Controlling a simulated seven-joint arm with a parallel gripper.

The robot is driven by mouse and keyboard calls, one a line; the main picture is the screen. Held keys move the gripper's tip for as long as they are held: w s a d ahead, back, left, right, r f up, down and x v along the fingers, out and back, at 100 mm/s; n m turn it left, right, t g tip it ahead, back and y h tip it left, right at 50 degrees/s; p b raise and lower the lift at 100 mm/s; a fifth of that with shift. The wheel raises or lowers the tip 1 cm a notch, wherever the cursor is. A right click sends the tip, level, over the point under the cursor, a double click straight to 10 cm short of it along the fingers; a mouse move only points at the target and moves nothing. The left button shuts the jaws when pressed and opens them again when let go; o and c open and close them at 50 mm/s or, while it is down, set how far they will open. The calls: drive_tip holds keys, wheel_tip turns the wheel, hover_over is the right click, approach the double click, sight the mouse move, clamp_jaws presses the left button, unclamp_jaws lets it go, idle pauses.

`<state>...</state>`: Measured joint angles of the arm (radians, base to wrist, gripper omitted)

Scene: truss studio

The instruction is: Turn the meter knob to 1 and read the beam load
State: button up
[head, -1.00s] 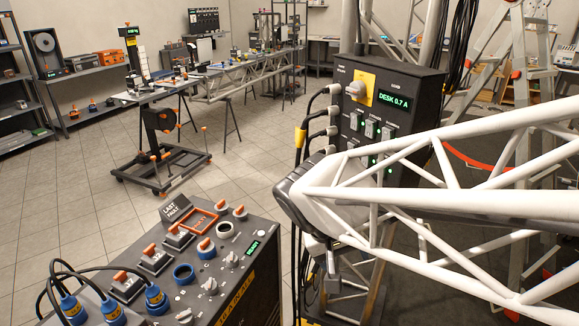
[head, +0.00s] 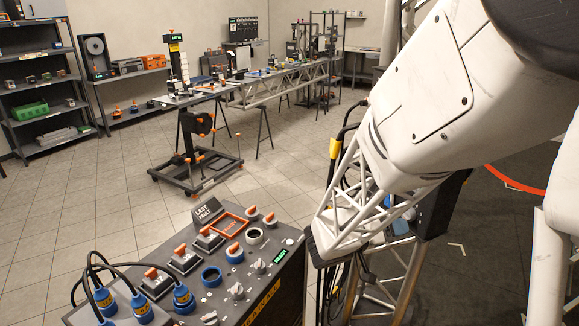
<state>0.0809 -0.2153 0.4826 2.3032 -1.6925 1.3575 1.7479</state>
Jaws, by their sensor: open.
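The dark meter box (head: 443,208) stands on the right behind my arm. Only part of its side and edge shows; its face, with the display and the knob on a yellow plate, is hidden in this view. My white arm (head: 425,85) fills the upper right, and its lattice part (head: 352,190) crosses in front of the box. I cannot make out my gripper's fingertips in this view.
The black control desk (head: 275,300) at lower left carries knobs, orange switches, blue plugs with cables, and a small green display (head: 284,253). A wheeled stand (head: 195,170), a truss beam (head: 270,90) and loaded shelves (head: 40,85) stand behind. Tiled floor between is open.

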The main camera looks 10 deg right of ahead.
sight(403, 216)
drive_tip(key=w, duration=0.1)
drive_tip(key=w+f+t, duration=0.1)
drive_tip(key=w+t+h, duration=0.1)
drive_tip(key=shift+w+f, duration=0.1)
drive_tip(key=shift+f, duration=0.15)
drive_tip(key=shift+d, duration=0.3)
drive_tip(key=shift+x, duration=3.65)
drive_tip(key=shift+c, duration=0.3)
drive_tip(key=c, duration=0.9)
drive_tip(key=shift+o, duration=0.2)
drive_tip(key=shift+w, duration=0.1)
